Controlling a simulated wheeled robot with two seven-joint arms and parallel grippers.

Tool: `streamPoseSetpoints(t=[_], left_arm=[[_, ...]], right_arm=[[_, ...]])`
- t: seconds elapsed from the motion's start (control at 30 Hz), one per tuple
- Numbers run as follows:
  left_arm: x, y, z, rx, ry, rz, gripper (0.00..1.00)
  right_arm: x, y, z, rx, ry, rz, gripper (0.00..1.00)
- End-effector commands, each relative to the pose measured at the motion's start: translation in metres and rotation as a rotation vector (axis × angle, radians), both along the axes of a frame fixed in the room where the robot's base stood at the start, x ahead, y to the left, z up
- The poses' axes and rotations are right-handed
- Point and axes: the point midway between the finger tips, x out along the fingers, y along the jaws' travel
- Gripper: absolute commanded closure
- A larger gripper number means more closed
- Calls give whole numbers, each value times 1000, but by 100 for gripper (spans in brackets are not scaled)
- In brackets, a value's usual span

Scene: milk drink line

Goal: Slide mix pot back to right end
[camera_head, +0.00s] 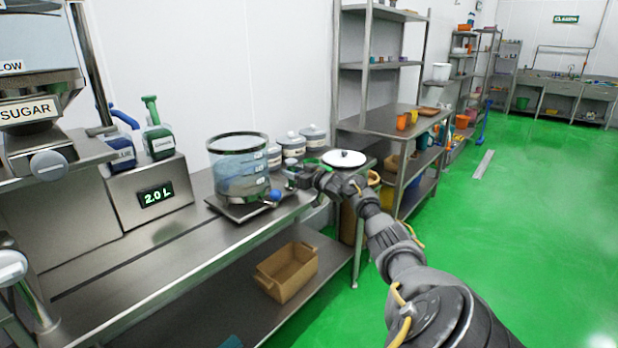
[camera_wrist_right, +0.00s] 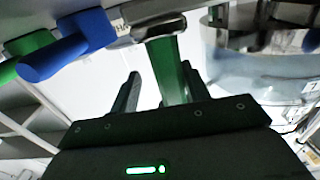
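The mix pot (camera_head: 238,168) is a clear, graduated cylinder with a dark rim. It stands upright on a dark flat base (camera_head: 228,208) with a blue ball knob (camera_head: 273,196), towards the right end of the steel counter. A clear, curved vessel, apparently the pot, shows at the right of the right wrist view (camera_wrist_right: 255,50). My right gripper (camera_head: 302,174) is just right of the pot, apparently apart from it. In the wrist view its fingers (camera_wrist_right: 160,90) are spread, with a green bar (camera_wrist_right: 172,70) between or behind them; I cannot tell if they touch it.
Lidded canisters (camera_head: 291,144) stand behind the pot. A display box reading 2.0 L (camera_head: 150,195), pump bottles (camera_head: 158,140) and a SUGAR dispenser (camera_head: 35,115) are left. A white round lid (camera_head: 344,158) is beyond my gripper. Counter (camera_head: 150,255) left of the pot is clear.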

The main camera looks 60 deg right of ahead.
Motion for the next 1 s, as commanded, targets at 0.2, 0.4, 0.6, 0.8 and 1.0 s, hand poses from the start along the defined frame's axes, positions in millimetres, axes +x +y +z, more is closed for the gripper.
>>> streamPoseSetpoints(t=[0.2,0.4,0.6,0.8,1.0], left_arm=[[8,3,-9,3,-23,10,64],[8,3,-9,3,-23,10,64],[8,2,-9,4,-21,10,64],[8,2,-9,4,-20,12,64],[8,2,-9,4,-20,12,64]], right_arm=[[-34,0,-10,-2,4,-3,55],[-66,-1,-10,2,2,-5,55],[-85,2,-11,6,-1,-3,55],[-93,2,-10,6,-1,-2,55],[-94,2,-11,7,-1,-2,55]])
